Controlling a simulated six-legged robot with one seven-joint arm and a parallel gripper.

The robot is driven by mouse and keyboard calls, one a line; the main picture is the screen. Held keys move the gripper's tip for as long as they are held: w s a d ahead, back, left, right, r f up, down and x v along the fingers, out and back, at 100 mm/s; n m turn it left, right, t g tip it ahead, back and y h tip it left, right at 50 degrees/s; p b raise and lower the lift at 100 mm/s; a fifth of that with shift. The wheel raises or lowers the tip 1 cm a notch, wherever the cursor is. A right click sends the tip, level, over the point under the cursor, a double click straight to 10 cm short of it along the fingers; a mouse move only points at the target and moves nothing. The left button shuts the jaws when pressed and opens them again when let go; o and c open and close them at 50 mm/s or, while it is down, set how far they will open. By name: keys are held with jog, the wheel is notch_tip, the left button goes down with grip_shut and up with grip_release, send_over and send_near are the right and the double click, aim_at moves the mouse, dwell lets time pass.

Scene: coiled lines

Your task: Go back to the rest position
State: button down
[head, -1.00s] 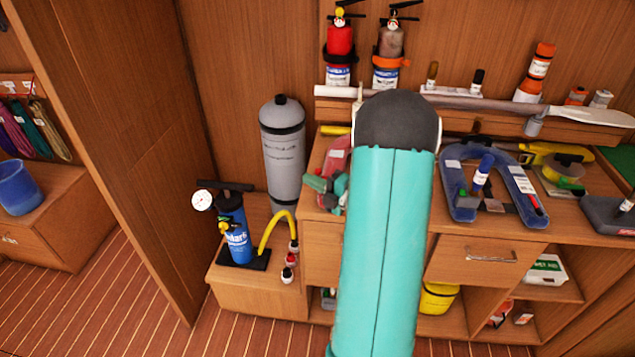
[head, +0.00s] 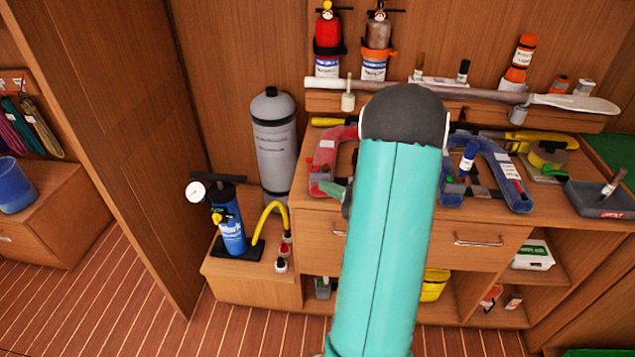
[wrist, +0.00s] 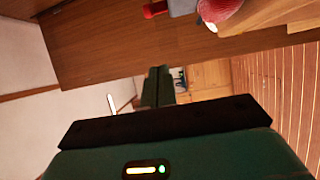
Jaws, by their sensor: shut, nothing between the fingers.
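My gripper (wrist: 158,88) shows in the wrist view with its two dark green fingers together and nothing between them. Beyond the fingertips is open space, with wooden furniture further off. In the head view my teal arm with its dark rounded joint rises in front of the workbench (head: 480,222). The arm hides part of the bench, and I cannot make out the fingertips there.
A grey cylinder (head: 274,150) and a blue pump (head: 229,228) with a yellow hose stand left of my arm. Blue (head: 508,172) and red (head: 325,160) horseshoe-shaped items lie on the bench. A wooden partition (head: 120,130) stands left. Striped floor (head: 110,300) is clear at lower left.

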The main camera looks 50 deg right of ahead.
dwell(0.6)
jog(key=w+a+r+m+g+h, duration=0.25)
jog(key=w+r+m+h, duration=0.25)
jog(key=w+r, duration=0.3)
jog(key=w+a+r+m+g+h, duration=0.2)
jog(key=a+r+m+g+h, duration=0.1)
jog(key=a+r+m, duration=0.35)
jog(key=s+a+m+g+y, duration=0.2)
jog(key=s+a+m+g, duration=0.1)
jog(key=s+a, duration=0.7)
jog(key=s+a+m+g+y, duration=0.2)
jog(key=s+a+m+g, duration=0.2)
jog(key=s+a, duration=0.6)
jog(key=a+m, duration=0.1)
jog(key=a, duration=0.4)
jog(key=shift+a+m, duration=0.35)
jog(key=shift+d, duration=0.3)
